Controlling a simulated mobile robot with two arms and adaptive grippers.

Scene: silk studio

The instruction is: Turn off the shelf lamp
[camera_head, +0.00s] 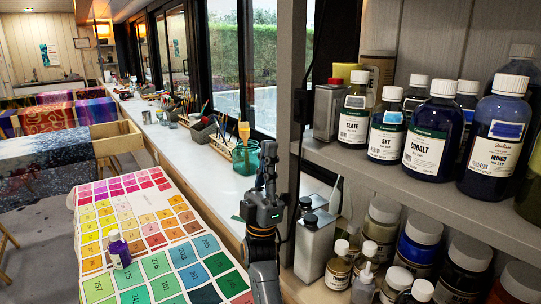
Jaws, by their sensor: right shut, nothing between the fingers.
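I cannot make out a lamp or its switch in this view. The wooden shelf (430,205) with dye bottles fills the right side. My right gripper (268,152) points upward, just left of the shelf's upright post (292,60). My left gripper is out of view.
Bottles labelled Cobalt (433,140) and Indigo (497,135) stand on the upper board, with jars and grey cans (315,245) below. A colour chart (150,230) with a small purple bottle (119,250) lies left. The teal jar (245,158) stands on the window counter (190,148).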

